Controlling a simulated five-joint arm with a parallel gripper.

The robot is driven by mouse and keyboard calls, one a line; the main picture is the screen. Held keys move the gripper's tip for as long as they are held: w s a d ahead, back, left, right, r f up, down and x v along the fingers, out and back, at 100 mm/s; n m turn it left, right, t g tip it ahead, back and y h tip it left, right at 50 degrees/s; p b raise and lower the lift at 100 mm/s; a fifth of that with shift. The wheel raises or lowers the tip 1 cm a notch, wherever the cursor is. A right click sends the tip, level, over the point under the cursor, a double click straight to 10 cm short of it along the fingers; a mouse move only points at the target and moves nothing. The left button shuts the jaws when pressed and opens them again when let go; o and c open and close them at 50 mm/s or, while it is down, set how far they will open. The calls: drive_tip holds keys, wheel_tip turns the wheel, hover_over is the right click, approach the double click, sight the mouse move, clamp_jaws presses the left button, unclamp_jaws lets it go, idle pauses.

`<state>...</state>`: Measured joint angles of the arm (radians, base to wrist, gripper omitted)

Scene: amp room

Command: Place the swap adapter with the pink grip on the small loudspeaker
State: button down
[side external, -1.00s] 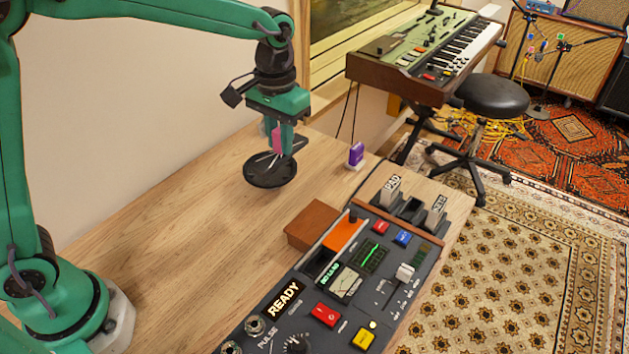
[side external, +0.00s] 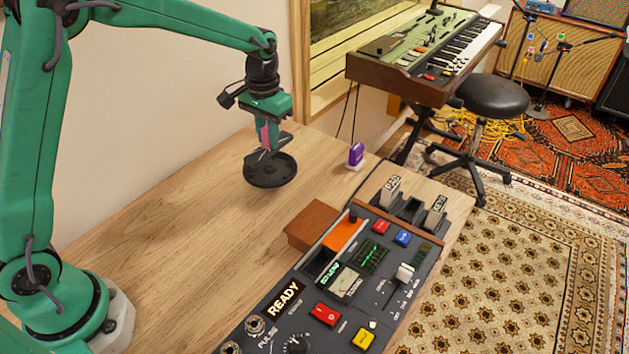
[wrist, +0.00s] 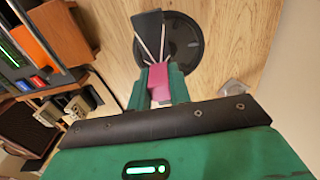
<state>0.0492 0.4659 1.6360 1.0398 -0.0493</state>
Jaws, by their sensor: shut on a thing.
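My gripper (side external: 267,134) is shut on the pink grip of the swap adapter (side external: 263,135). In the wrist view the pink grip (wrist: 160,82) sits between my green fingers, with thin pale prongs and a dark flared plate beyond it. A round black disc that looks like the small loudspeaker (side external: 271,177) lies flat on the wooden table. It also shows in the wrist view (wrist: 188,45), partly covered by the adapter. The adapter is over the left part of the disc in the side view. I cannot tell whether they touch.
A purple item with a pale base (side external: 356,154) stands near the table's far edge. A brown wooden block (side external: 310,226) and a dark control console (side external: 330,290) are at the front right. A grey item (wrist: 232,88) shows in the wrist view. Table left of the disc is clear.

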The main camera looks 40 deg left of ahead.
sight(268, 148)
drive_tip(key=shift+w+a+f, duration=0.45)
drive_tip(key=shift+a+f, duration=0.1)
drive_tip(key=shift+a, duration=0.2)
drive_tip(key=shift+f, duration=2)
drive_tip(key=shift+f, duration=0.55)
drive_tip(key=c, duration=1.3)
unclamp_jaws()
drive_tip(key=shift+r, duration=0.1)
wheel_tip(268, 148, up, 13)
drive_tip(key=shift+f, duration=0.15)
